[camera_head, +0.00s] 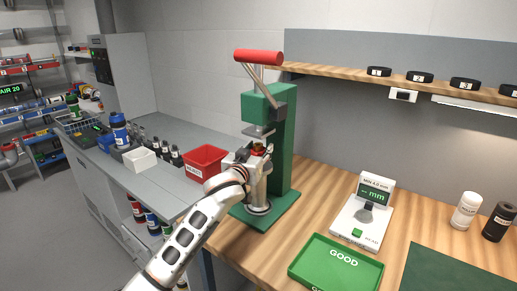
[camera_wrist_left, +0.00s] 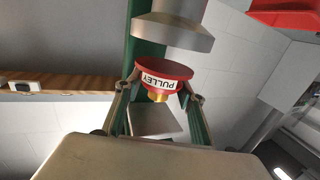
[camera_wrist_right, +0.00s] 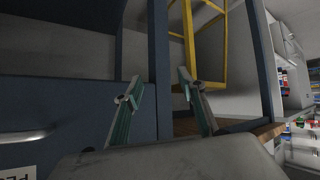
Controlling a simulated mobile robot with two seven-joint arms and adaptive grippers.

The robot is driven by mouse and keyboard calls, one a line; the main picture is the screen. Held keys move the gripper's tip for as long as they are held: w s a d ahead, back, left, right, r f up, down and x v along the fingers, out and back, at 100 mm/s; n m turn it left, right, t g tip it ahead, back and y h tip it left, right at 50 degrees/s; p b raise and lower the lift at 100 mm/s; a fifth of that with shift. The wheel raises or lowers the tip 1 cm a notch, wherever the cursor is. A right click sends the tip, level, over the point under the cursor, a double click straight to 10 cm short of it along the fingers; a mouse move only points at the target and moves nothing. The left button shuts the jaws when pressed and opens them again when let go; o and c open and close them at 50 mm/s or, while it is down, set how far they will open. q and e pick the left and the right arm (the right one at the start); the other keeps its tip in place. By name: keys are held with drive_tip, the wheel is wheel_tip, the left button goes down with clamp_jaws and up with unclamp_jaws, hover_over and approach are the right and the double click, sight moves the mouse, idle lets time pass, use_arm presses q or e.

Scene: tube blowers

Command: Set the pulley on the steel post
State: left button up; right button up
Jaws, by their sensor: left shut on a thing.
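The red pulley (camera_wrist_left: 165,69), with a white PULLEY label and a brass-coloured centre, is held between the fingers of my left gripper (camera_wrist_left: 160,92). In the head view the left gripper (camera_head: 258,151) is inside the green press, with the pulley (camera_head: 259,147) partly hidden by it. The steel post (camera_head: 258,190) stands on the press base below the pulley. In the left wrist view, which is upside down, the post (camera_wrist_left: 175,30) appears above the pulley; a small gap seems to separate them. My right gripper (camera_wrist_right: 158,78) is open and empty in its wrist view.
The green press (camera_head: 283,150) has a flat ram plate (camera_wrist_left: 155,121) above the pulley and a red-handled lever (camera_head: 259,57). A red bin (camera_head: 206,162) stands left of it. Blue panels surround the right gripper.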

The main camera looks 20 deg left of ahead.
use_arm(q)
drive_tip(key=shift+f+b, duration=0.4)
drive_tip(key=shift+f, duration=0.45)
drive_tip(key=shift+f, duration=0.65)
drive_tip(key=o, duration=1.4)
drive_tip(key=shift+o, duration=0.2)
drive_tip(key=shift+f, duration=0.1)
drive_tip(key=s, duration=1.2)
drive_tip(key=shift+a+r, duration=0.15)
drive_tip(key=shift+r, duration=0.25)
